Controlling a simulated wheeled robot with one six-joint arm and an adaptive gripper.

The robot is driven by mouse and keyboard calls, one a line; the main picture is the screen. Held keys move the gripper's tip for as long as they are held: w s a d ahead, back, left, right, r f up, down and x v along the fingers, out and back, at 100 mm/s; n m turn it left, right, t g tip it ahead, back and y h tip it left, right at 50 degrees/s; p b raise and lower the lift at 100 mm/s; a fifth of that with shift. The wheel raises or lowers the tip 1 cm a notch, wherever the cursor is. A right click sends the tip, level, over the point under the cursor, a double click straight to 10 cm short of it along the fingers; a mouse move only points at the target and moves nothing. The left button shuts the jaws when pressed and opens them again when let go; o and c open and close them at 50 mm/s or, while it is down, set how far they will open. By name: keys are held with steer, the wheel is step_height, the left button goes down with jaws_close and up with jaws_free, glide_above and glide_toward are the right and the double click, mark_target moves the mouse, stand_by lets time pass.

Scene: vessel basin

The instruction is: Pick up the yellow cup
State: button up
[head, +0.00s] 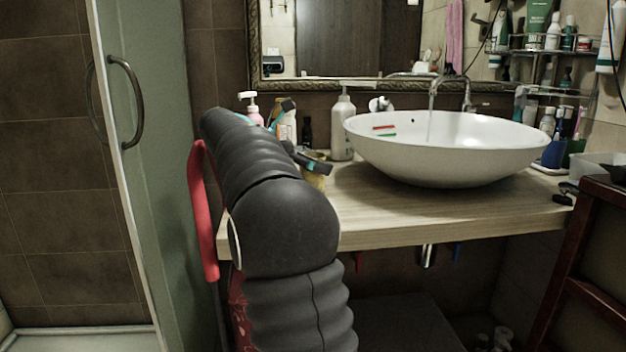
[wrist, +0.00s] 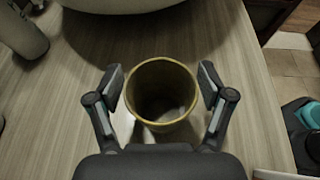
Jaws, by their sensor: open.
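The yellow cup (wrist: 161,126) stands upright on the wooden counter in the wrist view, its round mouth facing the camera. It looks empty. My gripper (wrist: 164,87) is open, with one finger on each side of the cup and a small gap showing on both sides. In the head view, the cup (head: 316,182) is mostly hidden behind my arm and gripper (head: 312,160), and only a small yellow part shows on the counter left of the basin.
A white vessel basin (head: 450,165) sits on the wooden counter (head: 420,212) right of the cup. A pump bottle (head: 343,128) and other bottles stand behind it. A glass door (head: 155,200) is at the left. Bare counter lies in front of the basin.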

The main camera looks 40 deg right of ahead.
steer(key=shift+s+d+f, duration=0.2)
steer(key=shift+s+d, duration=0.1)
steer(key=shift+d, duration=0.15)
steer(key=c, duration=1)
steer(key=shift+c, duration=1.2)
steer(key=shift+r, duration=0.15)
